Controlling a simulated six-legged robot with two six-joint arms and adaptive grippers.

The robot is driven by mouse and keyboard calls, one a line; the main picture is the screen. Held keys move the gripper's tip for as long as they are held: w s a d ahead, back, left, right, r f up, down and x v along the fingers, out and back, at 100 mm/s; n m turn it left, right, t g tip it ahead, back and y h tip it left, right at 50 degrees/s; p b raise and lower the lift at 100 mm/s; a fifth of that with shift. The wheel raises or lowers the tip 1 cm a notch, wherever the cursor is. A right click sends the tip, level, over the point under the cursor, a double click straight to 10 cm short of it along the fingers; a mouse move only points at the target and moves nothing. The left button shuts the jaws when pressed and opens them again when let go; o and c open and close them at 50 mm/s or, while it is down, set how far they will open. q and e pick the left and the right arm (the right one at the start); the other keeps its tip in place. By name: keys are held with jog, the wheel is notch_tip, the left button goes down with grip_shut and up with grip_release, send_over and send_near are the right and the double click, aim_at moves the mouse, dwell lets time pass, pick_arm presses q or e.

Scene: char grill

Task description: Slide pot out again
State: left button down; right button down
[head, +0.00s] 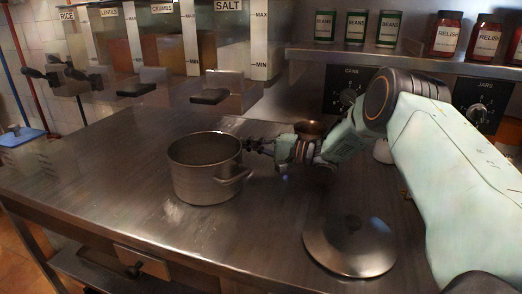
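The pot (195,185) is a grey metal pot without a lid. It stands upright on the steel counter, left of the middle of the head view. A loop handle (235,177) sticks out on its right side toward the front. My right gripper (256,146) is at the pot's right rear rim, with its dark fingers pointing left at it. The fingers are small and dark, so I cannot tell whether they are open, touching the pot or shut on it. My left gripper is not in view.
Dispensers, including one marked SALT (228,40), hang behind the pot with black levers (210,97) low in front. A round lid (350,246) lies on the counter (110,180) at front right. Jars and cans (357,27) stand on a shelf. The counter left of the pot is clear.

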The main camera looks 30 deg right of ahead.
aim_at(237, 148)
jog(key=x, duration=0.3)
jog(key=shift+w+a+f+b, duration=0.1)
jog(key=shift+w+a+b, duration=0.1)
jog(key=shift+b, duration=0.15)
jog(key=shift+s+a, duration=0.3)
jog(key=shift+s, duration=0.35)
jog(key=shift+s+a, duration=0.3)
jog(key=shift+s, duration=0.35)
jog(key=shift+s+a, duration=0.3)
jog(key=shift+s, duration=0.1)
jog(key=shift+s+p, duration=0.1)
jog(key=shift+p, duration=0.2)
